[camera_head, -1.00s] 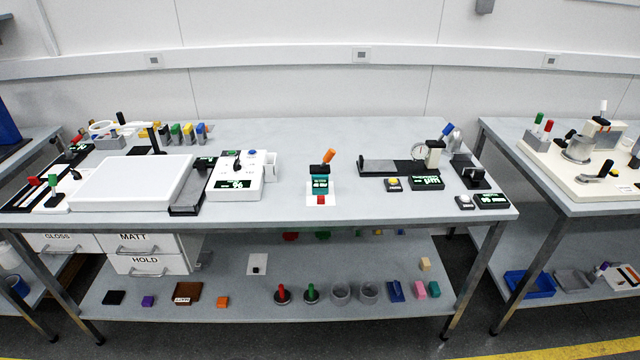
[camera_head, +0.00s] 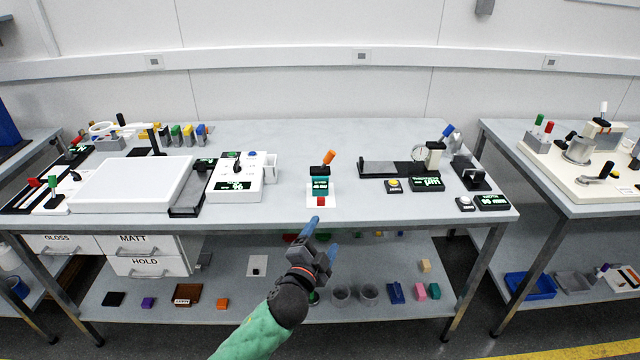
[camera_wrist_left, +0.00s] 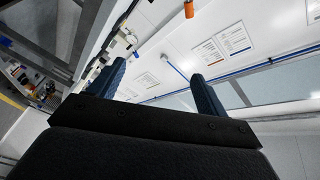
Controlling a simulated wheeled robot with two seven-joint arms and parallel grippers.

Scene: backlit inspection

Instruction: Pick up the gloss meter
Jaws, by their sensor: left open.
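A teal device (camera_head: 320,186) with a dark top, a small lit display and an orange handle (camera_head: 329,157) stands on a white mat (camera_head: 312,203) near the middle of the table; it appears to be the gloss meter. A small red block (camera_head: 320,201) sits at its front. My left gripper (camera_head: 324,235) is open and empty, in front of the table's front edge and apart from the device. Its blue fingers show spread in the left wrist view (camera_wrist_left: 157,88). An orange piece (camera_wrist_left: 189,8) shows at that view's top edge; I cannot tell if it is the handle.
A white instrument (camera_head: 235,182) with a display stands left of the device, beside a large white plate (camera_head: 133,184). A dark rail fixture (camera_head: 378,168) and button boxes (camera_head: 427,184) stand to the right. The tabletop beside the device is clear. A lower shelf (camera_head: 390,270) holds several small items.

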